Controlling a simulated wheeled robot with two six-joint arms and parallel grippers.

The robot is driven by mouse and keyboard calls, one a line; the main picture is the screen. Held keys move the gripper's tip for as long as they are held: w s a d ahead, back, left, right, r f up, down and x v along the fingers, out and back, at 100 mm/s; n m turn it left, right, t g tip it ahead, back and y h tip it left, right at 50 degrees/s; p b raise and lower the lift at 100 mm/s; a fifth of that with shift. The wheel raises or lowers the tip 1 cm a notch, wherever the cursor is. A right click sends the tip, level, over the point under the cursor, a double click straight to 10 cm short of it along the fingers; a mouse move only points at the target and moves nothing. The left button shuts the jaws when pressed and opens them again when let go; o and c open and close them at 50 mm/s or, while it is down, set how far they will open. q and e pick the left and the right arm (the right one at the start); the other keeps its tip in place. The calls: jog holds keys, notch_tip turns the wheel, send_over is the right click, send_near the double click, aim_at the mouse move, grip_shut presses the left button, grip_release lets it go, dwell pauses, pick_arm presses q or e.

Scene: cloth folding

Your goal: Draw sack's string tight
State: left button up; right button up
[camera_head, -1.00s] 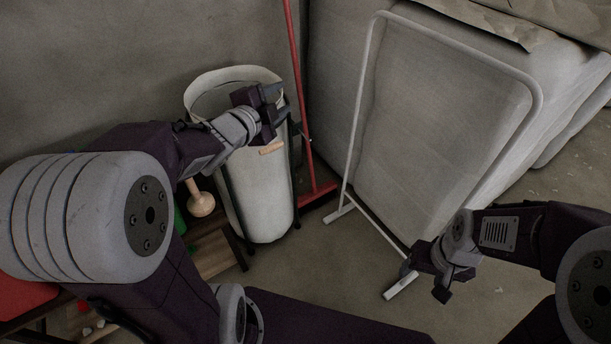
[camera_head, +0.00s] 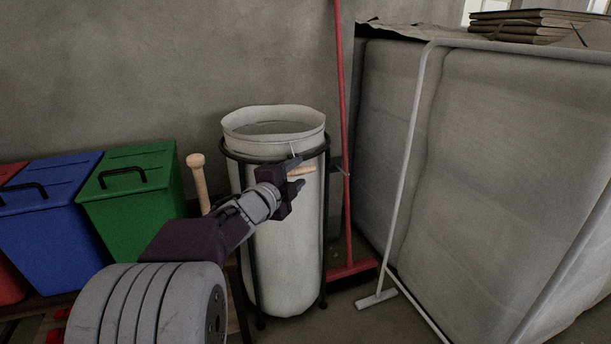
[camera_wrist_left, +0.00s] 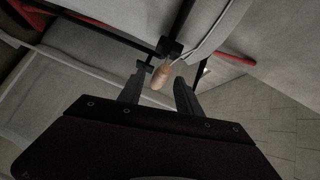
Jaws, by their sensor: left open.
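The pale cloth sack (camera_head: 287,240) stands upright in a black ring stand (camera_head: 325,150), its mouth wide open at the top. A wooden toggle (camera_head: 301,171) hangs on a thin string (camera_head: 293,150) at the sack's front, below the rim. My left gripper (camera_head: 299,173) is open at the toggle. In the left wrist view the toggle (camera_wrist_left: 160,77) lies between the open fingertips (camera_wrist_left: 160,76); no grip on it is visible. Part of the sack front is hidden behind my left gripper and forearm. My right gripper is out of view.
A red-handled broom (camera_head: 342,120) stands just right of the sack. A white tubular frame (camera_head: 408,170) and large wrapped block (camera_head: 480,150) fill the right. A wooden pestle-like handle (camera_head: 197,180), green bin (camera_head: 135,200) and blue bin (camera_head: 50,220) stand left.

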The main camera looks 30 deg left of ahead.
aim_at(305, 167)
pick_arm(q)
jog(key=w, duration=0.1)
jog(key=w+b, duration=0.1)
jog(key=w, duration=0.3)
jog(key=shift+w+a+f, duration=0.2)
jog(key=shift+f, duration=0.1)
grip_shut()
dwell(1.1)
